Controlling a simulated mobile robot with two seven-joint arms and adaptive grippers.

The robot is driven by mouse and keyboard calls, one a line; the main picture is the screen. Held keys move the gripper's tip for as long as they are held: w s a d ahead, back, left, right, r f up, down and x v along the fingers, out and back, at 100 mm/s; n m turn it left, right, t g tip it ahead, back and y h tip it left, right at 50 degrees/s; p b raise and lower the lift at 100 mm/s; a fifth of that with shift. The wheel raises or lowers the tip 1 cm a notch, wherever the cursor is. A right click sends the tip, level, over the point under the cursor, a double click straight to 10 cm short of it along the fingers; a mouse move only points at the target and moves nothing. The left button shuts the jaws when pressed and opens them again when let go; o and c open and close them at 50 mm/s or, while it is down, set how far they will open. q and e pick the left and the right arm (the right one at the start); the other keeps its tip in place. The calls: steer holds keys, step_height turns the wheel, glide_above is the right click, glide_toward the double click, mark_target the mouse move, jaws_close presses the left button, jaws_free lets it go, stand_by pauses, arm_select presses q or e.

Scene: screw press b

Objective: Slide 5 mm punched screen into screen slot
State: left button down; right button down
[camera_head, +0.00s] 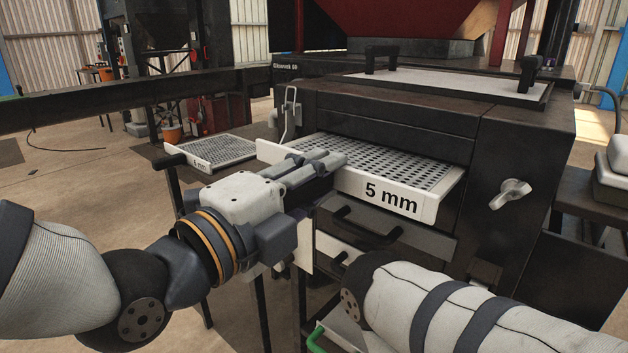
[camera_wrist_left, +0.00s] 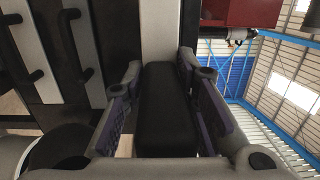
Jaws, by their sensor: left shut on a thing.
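The 5 mm punched screen (camera_head: 391,196) is a perforated plate with a white front lip. In the head view it lies level in the screen slot (camera_head: 385,140) of the dark machine, its back part inside and its labelled front sticking out. My left gripper (camera_head: 326,163) is at the left part of its front lip, shut on its black handle (camera_wrist_left: 167,115), which shows between the fingers in the left wrist view. The gripper hides part of the lip. My right forearm shows at the lower right; its gripper is out of sight.
Another perforated screen (camera_head: 215,152) with a white lip lies at the left. A metal latch (camera_head: 291,112) is left of the slot and a knob (camera_head: 510,194) right of it. Dark handles (camera_head: 365,226) are below the slot. A dark beam (camera_head: 130,95) crosses the left.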

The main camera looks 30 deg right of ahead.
mark_target(372, 154)
arm_select(q)
steer(key=shift+s+b+x, duration=0.15)
steer(key=shift+b+x, duration=0.2)
steer(key=shift+x, duration=2.7)
steer(key=shift+s+b+x, duration=0.15)
steer(key=shift+b+x, duration=0.2)
steer(key=shift+x, duration=2.65)
steer(key=c, duration=1.2)
jaws_free()
steer(key=shift+d+f, duration=0.15)
steer(key=shift+d, duration=0.05)
steer(key=v, duration=1.2)
steer(key=shift+a, duration=0.1)
